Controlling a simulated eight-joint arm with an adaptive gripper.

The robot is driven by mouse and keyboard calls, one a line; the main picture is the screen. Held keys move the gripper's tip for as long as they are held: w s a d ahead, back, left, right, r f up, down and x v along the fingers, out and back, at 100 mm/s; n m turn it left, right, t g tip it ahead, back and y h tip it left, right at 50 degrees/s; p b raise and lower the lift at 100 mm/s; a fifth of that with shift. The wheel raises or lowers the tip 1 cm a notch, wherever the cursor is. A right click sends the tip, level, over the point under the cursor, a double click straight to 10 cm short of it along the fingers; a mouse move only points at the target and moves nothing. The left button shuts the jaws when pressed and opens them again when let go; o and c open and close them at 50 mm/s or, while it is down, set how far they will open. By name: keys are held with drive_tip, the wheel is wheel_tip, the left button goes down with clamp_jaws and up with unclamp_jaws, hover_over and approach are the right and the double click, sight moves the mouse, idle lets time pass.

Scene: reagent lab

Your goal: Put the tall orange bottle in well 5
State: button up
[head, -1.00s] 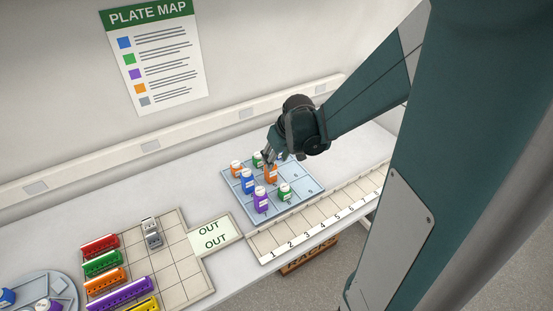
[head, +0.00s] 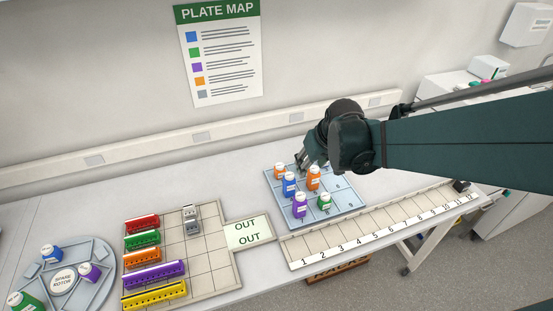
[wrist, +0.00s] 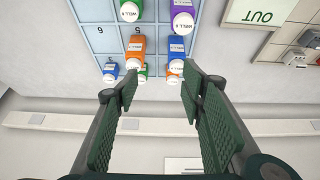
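The tall orange bottle (head: 313,179) stands upright on the blue well plate (head: 352,210). In the wrist view the tall orange bottle (wrist: 136,46) has its base beside the printed 5, apparently in that middle well. My gripper (head: 304,164) is just behind and above it in the head view. In the wrist view my gripper (wrist: 155,88) has its fingers wide apart with nothing between them; the tall bottle is beyond the fingertips. A shorter orange bottle (head: 280,171) stands at the plate's back left; it also shows in the wrist view (wrist: 175,76).
Blue (head: 289,186), purple (head: 299,206) and green (head: 324,203) bottles stand close around the tall orange one. Well 6 (wrist: 98,38) looks empty. A numbered rack strip (head: 385,228) runs in front. A tray with coloured racks (head: 205,270) is at left.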

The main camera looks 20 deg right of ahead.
drive_tip(key=s+a+r+t, duration=0.1)
drive_tip(key=s+a+r, duration=0.3)
drive_tip(key=s+a, duration=0.2)
drive_tip(key=s+a+r+t, duration=0.1)
drive_tip(key=s+a+r, duration=0.3)
drive_tip(key=s, duration=0.5)
drive_tip(key=shift+s+a+r, duration=0.25)
drive_tip(key=shift+a, duration=0.95)
drive_tip(key=shift+f, duration=0.15)
